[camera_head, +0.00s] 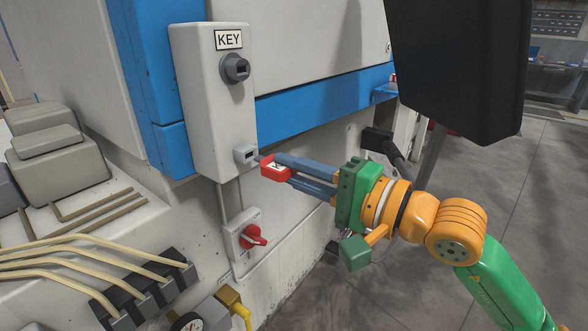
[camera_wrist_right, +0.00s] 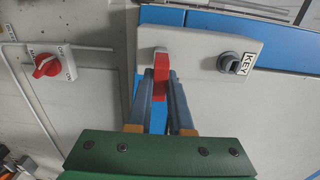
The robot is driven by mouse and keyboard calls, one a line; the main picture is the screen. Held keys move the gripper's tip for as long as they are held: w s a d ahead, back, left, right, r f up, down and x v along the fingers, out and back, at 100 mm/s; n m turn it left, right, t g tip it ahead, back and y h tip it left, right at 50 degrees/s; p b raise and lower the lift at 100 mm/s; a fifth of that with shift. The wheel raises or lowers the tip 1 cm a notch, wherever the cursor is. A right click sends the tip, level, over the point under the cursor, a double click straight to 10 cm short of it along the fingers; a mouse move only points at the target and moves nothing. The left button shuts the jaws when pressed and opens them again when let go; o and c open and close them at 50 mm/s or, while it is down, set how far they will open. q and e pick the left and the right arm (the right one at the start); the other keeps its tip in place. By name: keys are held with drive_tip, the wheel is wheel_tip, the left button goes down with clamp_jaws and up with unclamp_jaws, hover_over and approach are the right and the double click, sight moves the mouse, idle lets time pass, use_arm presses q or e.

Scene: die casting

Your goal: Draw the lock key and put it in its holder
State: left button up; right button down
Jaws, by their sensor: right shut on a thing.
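The red lock key (camera_head: 275,169) is between the fingers of my right gripper (camera_head: 287,170), which is shut on it. It also shows in the wrist view (camera_wrist_right: 161,76) as a red bar between the two fingertips. The key's far end points at the small grey slotted block (camera_head: 246,154) low on the white box (camera_head: 203,100). It is at or very near that block; I cannot tell whether its tip is inside. A dark grey round slotted fitting (camera_head: 236,68) sits higher on the box, under the KEY label (camera_head: 229,39), with nothing in it. My left gripper is out of view.
A red rotary switch (camera_head: 254,236) is on the machine wall below the box. A black panel (camera_head: 460,65) hangs above my right arm. Bent pipes (camera_head: 90,255) and a gauge are at lower left. Open floor lies at right.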

idle(0.5)
drive_tip(key=shift+b, duration=0.4)
idle(0.6)
drive_tip(key=shift+b, duration=0.4)
drive_tip(key=shift+x, duration=1.6)
drive_tip(key=c, duration=0.7)
unclamp_jaws()
drive_tip(key=shift+c, duration=0.2)
